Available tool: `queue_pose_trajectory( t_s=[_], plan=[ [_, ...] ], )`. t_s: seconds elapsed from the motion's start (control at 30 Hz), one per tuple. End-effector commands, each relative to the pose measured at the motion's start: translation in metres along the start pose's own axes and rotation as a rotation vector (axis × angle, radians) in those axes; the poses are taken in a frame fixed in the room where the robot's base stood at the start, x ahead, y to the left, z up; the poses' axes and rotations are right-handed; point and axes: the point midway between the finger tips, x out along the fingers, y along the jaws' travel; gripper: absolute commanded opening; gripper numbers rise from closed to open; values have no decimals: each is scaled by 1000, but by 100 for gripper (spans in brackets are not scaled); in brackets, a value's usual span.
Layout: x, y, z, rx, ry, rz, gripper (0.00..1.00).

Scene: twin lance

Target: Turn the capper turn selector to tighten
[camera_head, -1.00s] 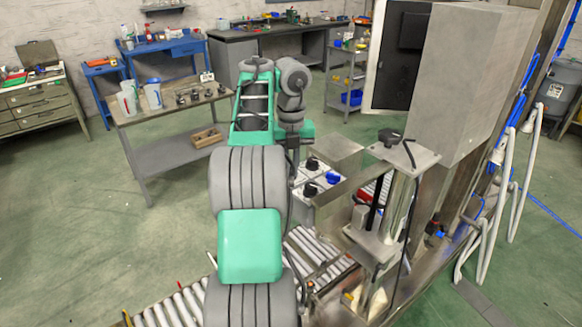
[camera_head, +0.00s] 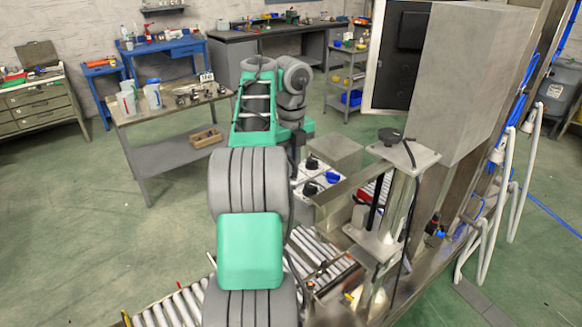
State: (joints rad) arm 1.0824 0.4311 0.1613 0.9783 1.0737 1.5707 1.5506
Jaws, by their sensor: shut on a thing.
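A pale control panel (camera_head: 300,187) with dark selector knobs stands just right of my arm, beside the conveyor. One dark knob (camera_head: 312,163) sits at its upper part and another dark knob (camera_head: 310,189) sits lower. A blue knob or button (camera_head: 333,177) is to their right. I cannot read any marks or settings, or tell which knob is the turn selector. My grey and green arm covers the panel's left side. My gripper's fingers are hidden behind the arm, so I cannot see what they touch.
A metal capper frame (camera_head: 405,155) and large grey cabinet (camera_head: 450,80) stand close on the right. A roller conveyor (camera_head: 175,308) runs below. A bench with jugs (camera_head: 180,105) stands back left. The green floor at left is open.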

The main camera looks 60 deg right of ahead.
Motion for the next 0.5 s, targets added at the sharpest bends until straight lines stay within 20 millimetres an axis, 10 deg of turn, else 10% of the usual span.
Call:
queue_pose_trajectory(
  t_s=[0.5],
  plan=[
    [1, -2, 0, -449, 1, 0, 0]
  ],
)
